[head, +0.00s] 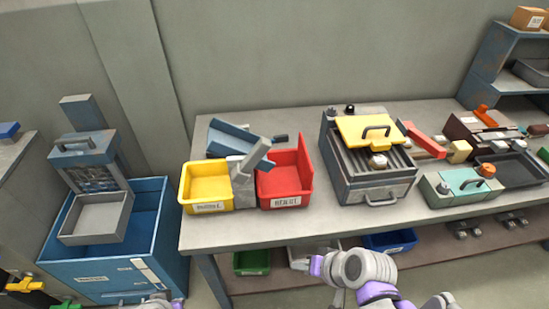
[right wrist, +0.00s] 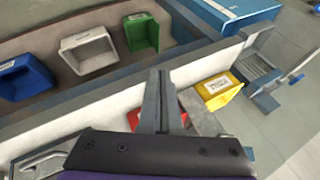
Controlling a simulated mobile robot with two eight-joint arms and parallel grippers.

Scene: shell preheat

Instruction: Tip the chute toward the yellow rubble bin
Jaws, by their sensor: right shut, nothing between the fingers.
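The yellow bin also shows in the right wrist view (right wrist: 218,90). My right gripper (head: 298,264) is shut and empty, below the table's front edge and apart from the chute. In the right wrist view its fingers (right wrist: 158,100) partly hide the red bin (right wrist: 170,112). My left gripper (head: 163,300) barely shows at the bottom edge.
A grill box with a yellow lid (head: 368,128) and a teal box (head: 463,187) stand on the table to the right. Green (head: 251,263) and blue (head: 390,240) bins are under the table. A large blue crate (head: 112,265) stands at left. Bare tabletop lies before the bins.

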